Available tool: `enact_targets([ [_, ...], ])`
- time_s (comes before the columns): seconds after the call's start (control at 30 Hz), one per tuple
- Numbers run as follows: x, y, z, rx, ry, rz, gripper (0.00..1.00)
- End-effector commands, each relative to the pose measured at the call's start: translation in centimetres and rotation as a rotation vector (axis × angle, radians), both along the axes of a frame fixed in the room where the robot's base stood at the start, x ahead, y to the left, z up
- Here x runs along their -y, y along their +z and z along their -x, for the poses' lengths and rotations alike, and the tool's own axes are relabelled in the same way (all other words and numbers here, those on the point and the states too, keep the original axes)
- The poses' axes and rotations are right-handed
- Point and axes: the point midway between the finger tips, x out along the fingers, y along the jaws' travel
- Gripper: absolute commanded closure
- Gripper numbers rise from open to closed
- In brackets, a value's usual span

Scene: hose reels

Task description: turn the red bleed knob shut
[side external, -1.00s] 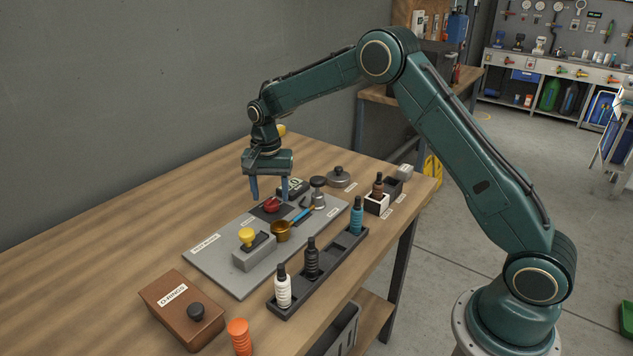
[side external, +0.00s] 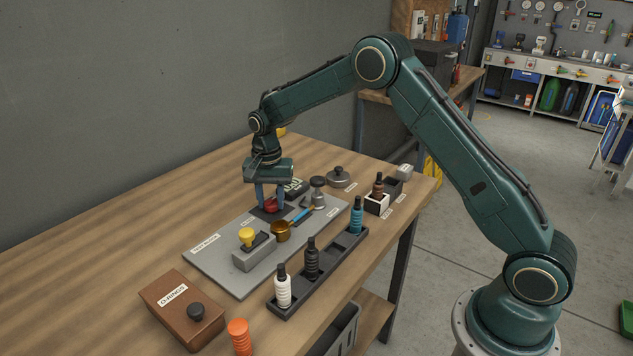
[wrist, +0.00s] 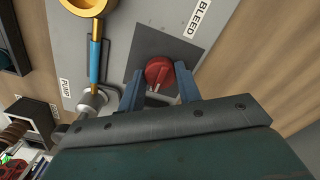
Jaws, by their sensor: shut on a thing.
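The red bleed knob (side external: 270,205) sits on a dark square on the grey plate (side external: 215,263). In the wrist view the red knob (wrist: 160,72) shows a raised ridge, next to the BLEED label (wrist: 199,17). My gripper (side external: 270,203) points down over the knob, with one blue finger on each side. In the wrist view my gripper (wrist: 160,85) is shut on the knob. The fingers hide part of the knob's sides.
A dark rack (side external: 328,270) of bottles lies in front. A brown O-rings box (side external: 182,310) is at front left. The table's left side is clear.

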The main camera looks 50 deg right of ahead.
Motion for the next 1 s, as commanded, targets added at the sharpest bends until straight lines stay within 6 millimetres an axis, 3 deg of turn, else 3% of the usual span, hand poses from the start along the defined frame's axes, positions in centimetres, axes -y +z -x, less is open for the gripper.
enact_targets([
  [0.47, 0.03, 0.07, 0.02, -0.001, 0.159, 0.001, 0.89],
  [1.0, 0.05, 0.09, 0.04, 0.001, 0.638, 0.001, 0.89],
])
